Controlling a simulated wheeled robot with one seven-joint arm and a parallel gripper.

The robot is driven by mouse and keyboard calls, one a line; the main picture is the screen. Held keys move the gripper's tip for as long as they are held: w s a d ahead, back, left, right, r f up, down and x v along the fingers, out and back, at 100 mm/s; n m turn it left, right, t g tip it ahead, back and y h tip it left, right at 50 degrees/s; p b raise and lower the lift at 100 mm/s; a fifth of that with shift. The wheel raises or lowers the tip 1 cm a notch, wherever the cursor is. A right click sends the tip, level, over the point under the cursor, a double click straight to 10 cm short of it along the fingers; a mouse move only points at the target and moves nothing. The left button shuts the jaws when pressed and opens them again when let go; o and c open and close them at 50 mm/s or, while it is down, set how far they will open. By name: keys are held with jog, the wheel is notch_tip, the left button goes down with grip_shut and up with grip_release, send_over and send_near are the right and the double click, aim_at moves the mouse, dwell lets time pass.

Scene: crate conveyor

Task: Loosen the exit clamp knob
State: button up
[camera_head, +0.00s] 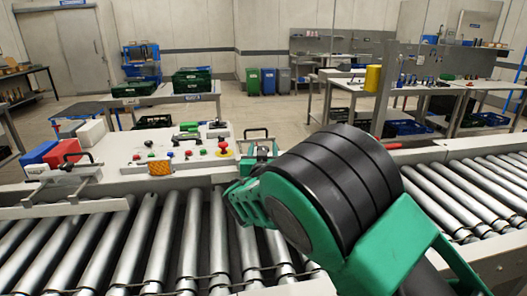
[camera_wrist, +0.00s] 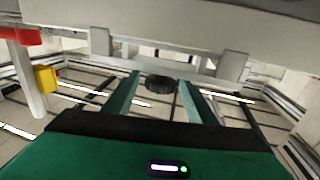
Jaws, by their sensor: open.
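In the wrist view, a dark round ribbed knob (camera_wrist: 161,84) shows between the two green fingers of my gripper (camera_wrist: 160,92). The fingers are apart, one on each side of the knob, with gaps visible; I cannot tell how far the knob is from the fingertips in depth. In the head view, my green and black arm fills the lower right, and its green end (camera_head: 246,204) is over the rollers. The knob is not seen clearly in the head view, where my arm blocks part of the conveyor.
Silver rollers (camera_head: 105,245) run across the front. A control panel (camera_head: 172,152) with coloured buttons stands behind them. A clamp with a black handle (camera_head: 258,136) stands close to my arm. A red and blue box pair (camera_head: 50,152) sits at left. A grey beam (camera_wrist: 160,25) crosses the wrist view's top.

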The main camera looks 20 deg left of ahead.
jog(key=c, duration=1)
jog(key=shift+a, duration=0.1)
jog(key=shift+c, duration=0.2)
